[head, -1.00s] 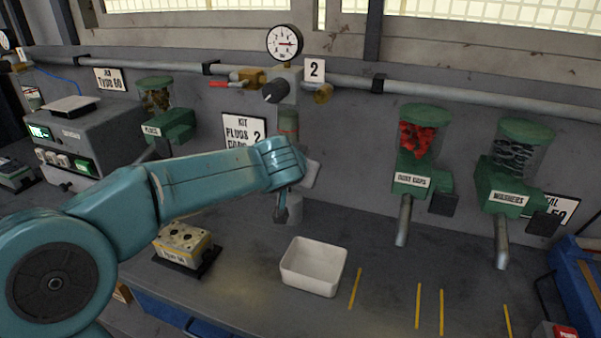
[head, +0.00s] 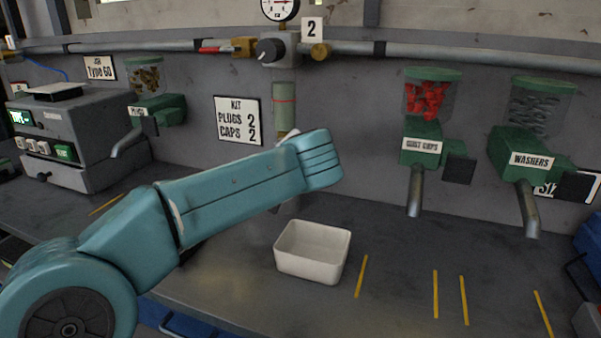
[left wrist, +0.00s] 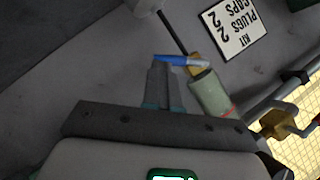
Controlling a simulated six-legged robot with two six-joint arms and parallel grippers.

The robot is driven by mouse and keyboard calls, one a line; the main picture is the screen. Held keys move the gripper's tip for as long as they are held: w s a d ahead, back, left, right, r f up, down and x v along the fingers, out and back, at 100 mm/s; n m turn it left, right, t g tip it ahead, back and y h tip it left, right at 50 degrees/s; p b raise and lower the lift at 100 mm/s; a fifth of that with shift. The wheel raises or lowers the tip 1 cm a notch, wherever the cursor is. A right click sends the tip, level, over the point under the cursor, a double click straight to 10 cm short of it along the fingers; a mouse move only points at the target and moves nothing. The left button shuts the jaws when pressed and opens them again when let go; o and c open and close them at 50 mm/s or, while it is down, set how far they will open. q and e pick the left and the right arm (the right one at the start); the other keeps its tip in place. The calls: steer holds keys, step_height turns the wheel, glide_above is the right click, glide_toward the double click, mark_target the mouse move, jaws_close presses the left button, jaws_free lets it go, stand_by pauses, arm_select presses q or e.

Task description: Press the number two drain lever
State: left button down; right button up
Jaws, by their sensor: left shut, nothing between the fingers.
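The number 2 station has a tag reading 2 (head: 312,29), a grey body with a black knob (head: 270,51) and a green-grey bowl (head: 284,108) below. The bowl also shows in the left wrist view (left wrist: 210,94). There a blue lever (left wrist: 185,60) sticks out at the bowl's drain end, beside a brass fitting (left wrist: 195,66). My left gripper (left wrist: 163,66) is shut and empty, its tips right at the blue lever's outer end; I cannot tell whether they touch. In the head view my left arm hides the lever and gripper. My right gripper is not in view.
A white bin (head: 312,252) stands on the bench below the station. Dust caps (head: 425,145) and washers (head: 530,160) dispensers hang at right, a plugs dispenser (head: 155,108) at left. A red lever (head: 215,47) is on the pipe. The bench front right is mostly clear.

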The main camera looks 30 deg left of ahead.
arm_select(q)
steer(key=shift+s+a+f+m+t+y+b, duration=0.2)
steer(key=shift+a+f+m+y+b, duration=0.5)
steer(key=shift+b, duration=1.2)
steer(key=shift+a+f+m+t+y+b, duration=0.25)
steer(key=shift+f+m+y+b, duration=0.55)
steer(key=shift+m+b, duration=0.75)
steer(key=shift+s+a+f+m+t+y+b, duration=0.2)
steer(key=shift+a+f+m+y+b, duration=0.45)
steer(key=shift+b, duration=1.55)
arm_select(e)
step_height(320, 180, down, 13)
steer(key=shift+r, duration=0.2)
arm_select(q)
steer(key=shift+w+d, duration=0.1)
